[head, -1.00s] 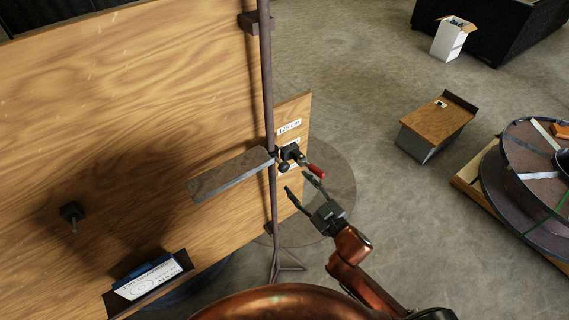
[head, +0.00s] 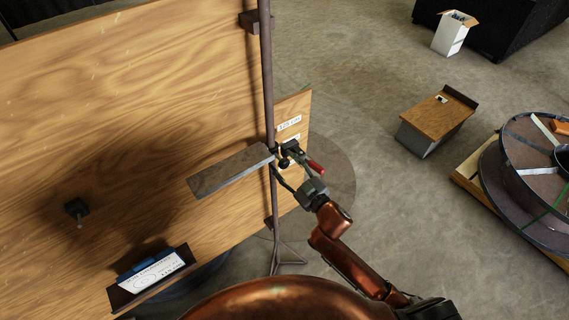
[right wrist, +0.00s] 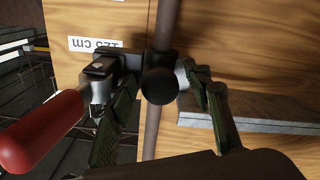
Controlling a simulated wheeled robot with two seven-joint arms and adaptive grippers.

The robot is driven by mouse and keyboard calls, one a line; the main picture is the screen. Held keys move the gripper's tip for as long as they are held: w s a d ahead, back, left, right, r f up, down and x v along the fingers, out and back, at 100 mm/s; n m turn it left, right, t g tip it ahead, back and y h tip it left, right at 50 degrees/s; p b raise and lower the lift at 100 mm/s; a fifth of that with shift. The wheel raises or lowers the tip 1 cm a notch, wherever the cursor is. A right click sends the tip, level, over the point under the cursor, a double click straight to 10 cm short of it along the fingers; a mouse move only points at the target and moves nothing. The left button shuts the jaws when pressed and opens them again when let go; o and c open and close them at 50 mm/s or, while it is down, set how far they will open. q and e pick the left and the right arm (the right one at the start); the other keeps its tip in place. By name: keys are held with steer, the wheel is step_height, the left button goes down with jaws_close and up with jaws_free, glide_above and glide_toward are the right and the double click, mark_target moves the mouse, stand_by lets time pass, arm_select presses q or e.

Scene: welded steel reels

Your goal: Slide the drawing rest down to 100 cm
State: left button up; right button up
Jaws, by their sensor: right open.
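The drawing rest is a flat grey bar (head: 230,171) sticking out left from a thin upright pole (head: 267,90). A dark clamp with a red handle (head: 316,167) and a round black knob (head: 284,163) joins it to the pole. A "125 cm" label (head: 289,123) is on the board above the clamp; a lower label is partly hidden. My right gripper (head: 285,182) is open, just below the clamp. In the right wrist view its fingers (right wrist: 165,110) stand either side of the knob (right wrist: 160,86) and pole; contact is unclear. My left gripper is out of view.
A large wooden board (head: 120,110) stands behind the pole. A tray with a card (head: 152,275) is at its lower edge. A small wood-topped cabinet (head: 437,115), a white box (head: 454,36) and a big reel (head: 535,175) stand right, with open floor between.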

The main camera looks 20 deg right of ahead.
steer(key=shift+c, duration=0.5)
jaws_close()
